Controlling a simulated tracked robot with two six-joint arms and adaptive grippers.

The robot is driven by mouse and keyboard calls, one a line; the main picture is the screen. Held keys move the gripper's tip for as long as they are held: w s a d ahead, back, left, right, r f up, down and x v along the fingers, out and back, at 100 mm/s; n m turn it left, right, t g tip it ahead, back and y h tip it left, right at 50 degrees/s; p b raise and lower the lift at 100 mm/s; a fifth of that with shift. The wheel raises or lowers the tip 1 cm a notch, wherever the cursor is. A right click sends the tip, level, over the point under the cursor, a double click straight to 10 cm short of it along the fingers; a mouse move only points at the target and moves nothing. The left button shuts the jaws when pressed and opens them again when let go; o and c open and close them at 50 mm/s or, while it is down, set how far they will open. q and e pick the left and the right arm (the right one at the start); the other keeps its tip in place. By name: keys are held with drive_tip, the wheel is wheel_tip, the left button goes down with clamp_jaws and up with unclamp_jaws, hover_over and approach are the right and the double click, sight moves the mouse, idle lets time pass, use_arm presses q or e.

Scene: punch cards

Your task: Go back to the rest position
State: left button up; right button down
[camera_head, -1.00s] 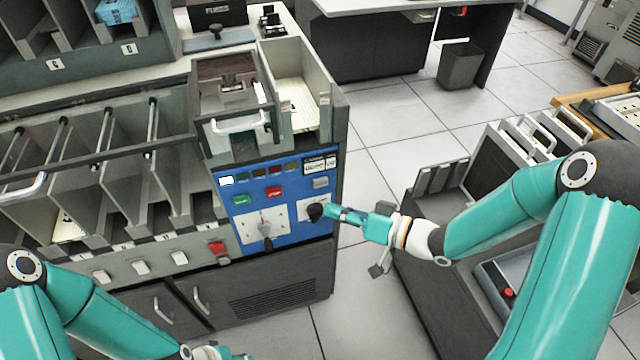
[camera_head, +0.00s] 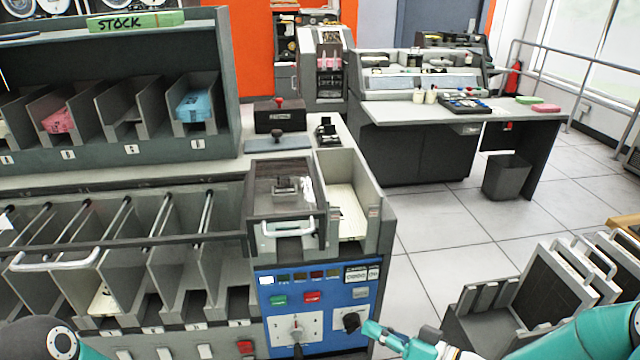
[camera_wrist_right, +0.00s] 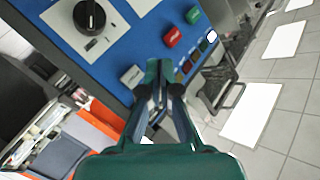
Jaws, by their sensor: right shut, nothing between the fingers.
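My right gripper (camera_head: 369,327) is shut and empty in front of the right edge of the blue control panel (camera_head: 308,312). In the head view its tips appear just right of the black knob (camera_head: 351,320). In the right wrist view the shut fingers (camera_wrist_right: 158,72) lie beside a pale square button (camera_wrist_right: 132,76), apart from the knob (camera_wrist_right: 90,15). Only part of my left arm shows at the lower left; its gripper is out of view.
A clear-lidded hopper (camera_head: 285,195) tops the panel, with open card bins (camera_head: 160,235) to its left. A low rack with upright panels (camera_head: 530,300) stands at the lower right. Open tiled floor (camera_head: 440,232) lies between them. A desk (camera_head: 420,110) and wastebasket (camera_head: 507,177) are behind.

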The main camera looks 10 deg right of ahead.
drive_tip(key=s+a+r+g+p, duration=0.1)
drive_tip(key=a+g+p, duration=0.1)
drive_tip(key=a+p, duration=0.35)
wheel_tip(320, 180, down, 6)
drive_tip(key=s+a+f+m+g+h+p, duration=0.1)
drive_tip(key=s+a+m+h+p, duration=0.1)
drive_tip(key=m+h, duration=0.1)
drive_tip(key=s+d+f+g+h, duration=0.2)
drive_tip(key=s+f+g, duration=0.1)
drive_tip(key=s+f, duration=0.2)
drive_tip(key=s+d+f+m+g+h+p, duration=0.1)
drive_tip(key=s+d+f+g+h, duration=0.1)
drive_tip(key=s+f, duration=0.4)
drive_tip(key=s+g+h, duration=0.1)
drive_tip(key=s+g, duration=0.1)
drive_tip(key=s, duration=0.1)
drive_tip(key=shift+d+g, duration=0.2)
drive_tip(key=shift+g, duration=0.1)
